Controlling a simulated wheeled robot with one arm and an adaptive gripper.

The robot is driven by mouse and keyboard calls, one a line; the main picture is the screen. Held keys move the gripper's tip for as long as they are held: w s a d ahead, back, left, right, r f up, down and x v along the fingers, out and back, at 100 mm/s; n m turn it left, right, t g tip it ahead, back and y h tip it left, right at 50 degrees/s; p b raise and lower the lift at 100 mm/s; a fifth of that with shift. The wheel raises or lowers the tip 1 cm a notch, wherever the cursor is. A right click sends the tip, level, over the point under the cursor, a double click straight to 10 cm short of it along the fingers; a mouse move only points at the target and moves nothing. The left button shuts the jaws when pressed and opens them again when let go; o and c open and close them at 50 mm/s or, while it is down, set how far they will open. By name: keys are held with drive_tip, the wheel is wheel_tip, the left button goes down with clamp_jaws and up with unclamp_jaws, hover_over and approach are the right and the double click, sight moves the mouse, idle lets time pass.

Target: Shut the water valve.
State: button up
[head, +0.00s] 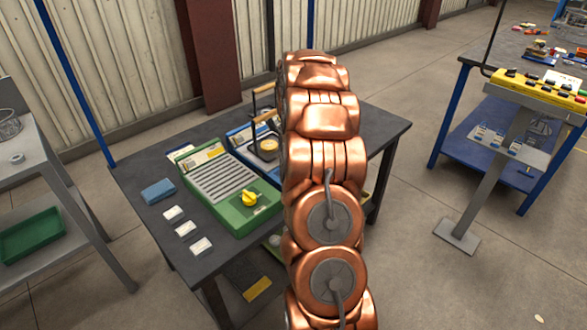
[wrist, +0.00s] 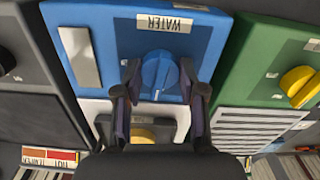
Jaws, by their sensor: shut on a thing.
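The water valve is a round blue knob (wrist: 158,74) on a blue panel (wrist: 110,40) with a white WATER label (wrist: 165,23). My gripper (wrist: 159,80) has its two dark fingers on either side of the knob, shut on it. The knob has a ridge across its face with a pale mark at its lower end. In the head view the blue panel (head: 238,135) shows only in part on the dark table. My copper arm hides the knob and my gripper there.
A green panel (head: 229,189) with a yellow knob (head: 250,199) stands beside the blue panel on the dark table (head: 150,217). A blue block (head: 158,190) and white blocks lie at the table's left. A yellow control box (head: 540,90) stands on a post at right. Floor between is clear.

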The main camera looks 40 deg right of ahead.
drive_tip(key=shift+w+n, duration=0.1)
drive_tip(key=shift+n, duration=0.6)
drive_tip(key=o, duration=1.1)
drive_tip(key=shift+o, duration=0.2)
wheel_tip(320, 180, up, 12)
drive_tip(key=shift+a, duration=0.1)
idle(0.5)
